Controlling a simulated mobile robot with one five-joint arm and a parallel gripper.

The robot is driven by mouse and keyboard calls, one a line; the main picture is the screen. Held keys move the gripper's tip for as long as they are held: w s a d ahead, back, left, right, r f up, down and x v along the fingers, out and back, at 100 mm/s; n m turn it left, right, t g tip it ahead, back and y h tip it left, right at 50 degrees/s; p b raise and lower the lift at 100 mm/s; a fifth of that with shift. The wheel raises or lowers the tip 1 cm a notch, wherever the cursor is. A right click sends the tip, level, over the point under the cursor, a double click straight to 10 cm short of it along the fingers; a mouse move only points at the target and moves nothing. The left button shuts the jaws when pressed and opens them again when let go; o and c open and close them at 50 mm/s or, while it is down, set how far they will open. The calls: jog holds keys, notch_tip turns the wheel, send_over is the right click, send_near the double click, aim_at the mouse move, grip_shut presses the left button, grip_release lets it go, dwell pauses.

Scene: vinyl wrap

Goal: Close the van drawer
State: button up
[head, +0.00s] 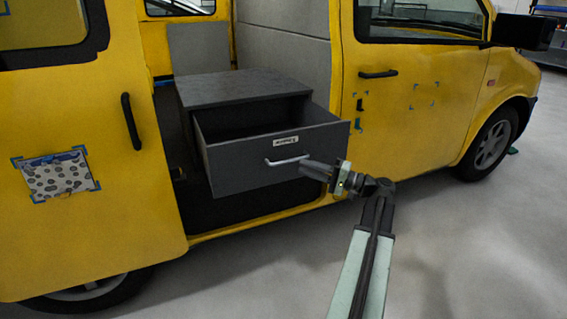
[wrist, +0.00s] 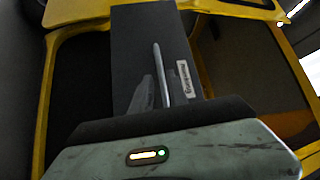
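The grey van drawer (head: 275,158) is pulled out of its cabinet (head: 243,86) inside the yellow van's side doorway. It has a silver bar handle (head: 286,161) and a white label on its front. My gripper (head: 312,170) is at the right part of the drawer front, close to the handle's right end; I cannot tell whether it touches. In the wrist view the drawer front (wrist: 135,45) stands ahead with its handle (wrist: 160,75) and label; the gripper's fingers are mostly hidden or dark there, so their opening is unclear.
The yellow sliding door (head: 80,150) stands open at the left, with a patterned patch on it. The front door (head: 420,110) is shut at the right. The grey floor (head: 480,250) is clear around my arm.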

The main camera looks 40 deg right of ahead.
aim_at(287, 161)
jog(key=shift+p+x, duration=0.5)
jog(key=shift+x, duration=3.25)
jog(key=shift+d, duration=0.15)
grip_shut()
